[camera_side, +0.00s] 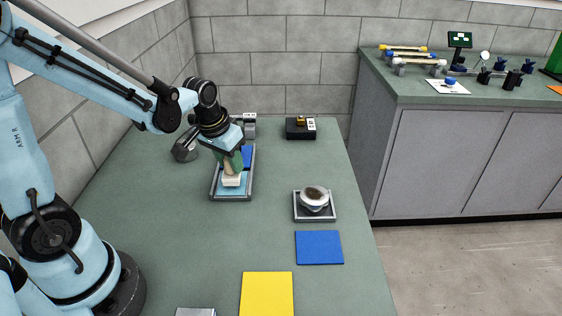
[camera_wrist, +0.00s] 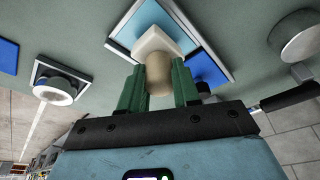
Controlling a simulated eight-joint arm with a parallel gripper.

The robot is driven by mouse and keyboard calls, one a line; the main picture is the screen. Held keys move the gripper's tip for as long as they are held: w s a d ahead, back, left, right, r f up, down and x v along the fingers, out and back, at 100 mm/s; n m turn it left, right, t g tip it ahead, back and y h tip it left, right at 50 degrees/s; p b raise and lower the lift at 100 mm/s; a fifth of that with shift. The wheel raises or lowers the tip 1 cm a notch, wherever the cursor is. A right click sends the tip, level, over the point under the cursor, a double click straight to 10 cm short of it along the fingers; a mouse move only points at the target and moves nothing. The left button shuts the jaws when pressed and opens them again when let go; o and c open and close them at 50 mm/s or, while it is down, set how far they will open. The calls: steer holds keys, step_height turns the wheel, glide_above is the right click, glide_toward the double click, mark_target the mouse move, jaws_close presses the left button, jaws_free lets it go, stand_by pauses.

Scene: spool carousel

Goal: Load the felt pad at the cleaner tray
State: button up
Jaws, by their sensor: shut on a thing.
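My gripper (camera_side: 234,160) is shut on the tan handle (camera_wrist: 159,74) of a white felt pad (camera_wrist: 158,42), with one green finger on each side of the handle. The pad hangs face down below my gripper and shows in the side view (camera_side: 231,180). It is over the cleaner tray (camera_side: 213,190), a grey-rimmed rectangle with a light blue part (camera_side: 230,192) and a darker blue part (camera_side: 247,155). The pad is over the light blue part, close to the darker one. I cannot tell whether it touches the surface.
A square holder (camera_side: 315,220) carries a round white piece with a brownish top (camera_side: 314,196). A blue mat (camera_side: 319,247) and a yellow mat (camera_side: 266,293) lie nearer. A black box (camera_side: 298,131) and a grey cylinder (camera_side: 184,148) stand farther back. Bench between is clear.

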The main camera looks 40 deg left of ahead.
steer(key=shift+f, duration=0.6)
stand_by(1.4)
steer(key=shift+r, duration=3.55)
steer(key=shift+d, duration=0.1)
